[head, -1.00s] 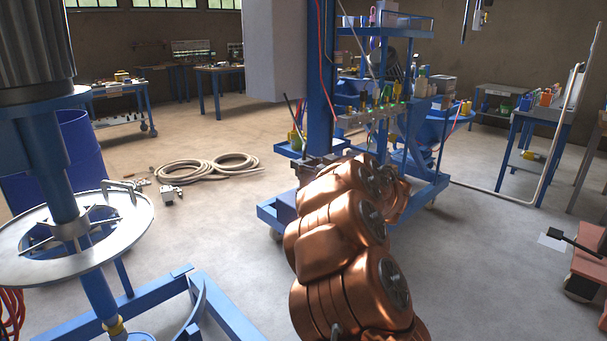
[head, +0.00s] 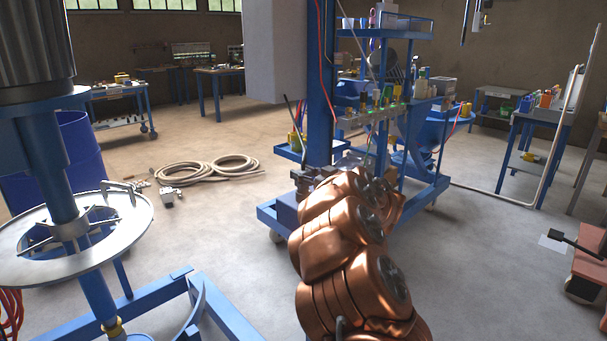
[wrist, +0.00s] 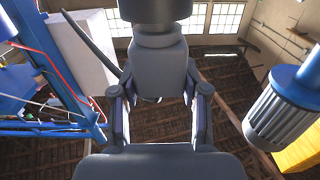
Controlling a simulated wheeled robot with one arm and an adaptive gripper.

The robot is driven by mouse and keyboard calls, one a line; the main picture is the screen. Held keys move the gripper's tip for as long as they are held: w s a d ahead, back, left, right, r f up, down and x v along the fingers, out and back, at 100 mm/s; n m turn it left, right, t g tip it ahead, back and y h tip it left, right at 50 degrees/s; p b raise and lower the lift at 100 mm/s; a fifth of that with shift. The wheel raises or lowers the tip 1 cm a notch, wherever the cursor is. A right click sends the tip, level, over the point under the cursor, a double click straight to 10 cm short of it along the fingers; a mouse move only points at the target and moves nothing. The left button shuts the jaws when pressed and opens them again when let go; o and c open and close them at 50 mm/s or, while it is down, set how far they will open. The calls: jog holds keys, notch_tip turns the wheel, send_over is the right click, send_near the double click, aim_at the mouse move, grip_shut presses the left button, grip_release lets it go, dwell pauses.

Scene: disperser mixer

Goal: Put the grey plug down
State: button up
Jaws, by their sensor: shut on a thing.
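The grey plug (wrist: 158,62) fills the upper middle of the wrist view, with a wider round end at the top. A dark cable (wrist: 92,42) runs beside it at the upper left. My gripper (wrist: 159,88) is shut on the plug, with one finger on each side. In the head view my gripper (head: 318,178) is small and partly hidden behind my copper-coloured arm, in front of the blue trolley's post. I cannot make out the plug there, or whether it touches anything.
A blue trolley (head: 268,212) with shelves and bottles stands just beyond my gripper. The mixer with its round metal ring (head: 20,270) stands at the left. A coiled hose (head: 205,170) lies on the floor. Open floor (head: 500,260) lies to the right.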

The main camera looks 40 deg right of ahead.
jog(key=o, duration=1.3)
jog(key=shift+c, duration=0.2)
jog(key=shift+r, duration=0.1)
jog(key=s, duration=1.2)
jog(key=shift+a+p, duration=0.15)
jog(key=shift+p, duration=0.15)
